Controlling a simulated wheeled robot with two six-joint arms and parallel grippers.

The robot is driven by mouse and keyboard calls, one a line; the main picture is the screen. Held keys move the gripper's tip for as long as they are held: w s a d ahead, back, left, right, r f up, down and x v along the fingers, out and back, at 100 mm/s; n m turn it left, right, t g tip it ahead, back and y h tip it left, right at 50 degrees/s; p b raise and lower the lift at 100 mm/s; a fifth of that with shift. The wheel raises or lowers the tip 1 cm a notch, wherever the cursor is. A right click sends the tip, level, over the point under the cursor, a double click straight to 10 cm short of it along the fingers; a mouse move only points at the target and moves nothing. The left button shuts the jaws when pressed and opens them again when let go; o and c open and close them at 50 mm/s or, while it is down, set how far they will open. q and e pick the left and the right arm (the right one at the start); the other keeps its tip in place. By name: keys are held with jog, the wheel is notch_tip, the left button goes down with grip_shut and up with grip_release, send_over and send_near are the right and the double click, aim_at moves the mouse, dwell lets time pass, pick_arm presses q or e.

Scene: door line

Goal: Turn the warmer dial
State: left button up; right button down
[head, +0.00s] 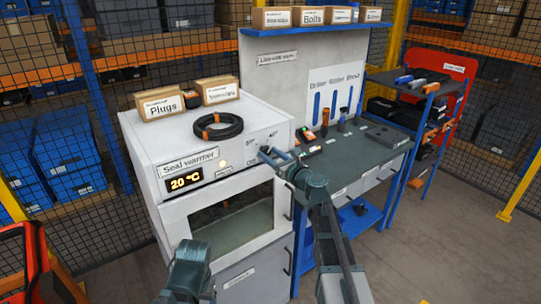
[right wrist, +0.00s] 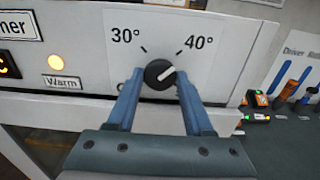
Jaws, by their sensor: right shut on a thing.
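The seal warmer (head: 222,140) is a white cabinet with a display (head: 186,180) reading 20 °C. Its dial (right wrist: 159,75) is a round black knob with a white pointer, on a white scale plate. The 30° and 40° marks show above it; the pointer aims up and right, a little below the 40° tick. My right gripper (right wrist: 159,82) is shut on the dial, one blue finger on each side. In the head view the right gripper (head: 273,154) reaches the front panel and hides the dial. My left gripper's fingers do not show.
The warm lamp (right wrist: 55,62) glows. A black cable coil (head: 218,126) and two boxes, one labelled Plugs (head: 160,104), rest on the warmer. A workbench (head: 352,150) with tools stands close on the right. Open floor (head: 440,250) lies at the right front.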

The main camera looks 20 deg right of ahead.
jog(key=shift+c, duration=1.6)
grip_release()
jog(key=v, duration=1.4)
jog(key=shift+w, duration=0.1)
jog(key=s+a+f+n+g+y, duration=0.1)
jog(key=s+a+f+n+g, duration=0.2)
jog(key=a+n, duration=0.35)
jog(key=s+a+f+n+g+y, duration=0.1)
jog(key=s+a+f+n+g, duration=0.1)
jog(key=a+f+n+g, duration=0.4)
jog(key=s+a+f+n+g+y, duration=0.1)
jog(key=s+a+f+n, duration=0.15)
jog(key=a+n, duration=0.4)
jog(key=s+a+f+n+g+h, duration=0.3)
jog(key=s+f+n+g+h, duration=0.4)
jog(key=s+f+n+h, duration=0.3)
jog(key=s+n, duration=0.4)
jog(key=n, duration=0.2)
jog(key=shift+s+f+n+h, duration=0.25)
jog(key=shift+s+n+h, duration=0.05)
jog(key=shift+n, duration=0.1)
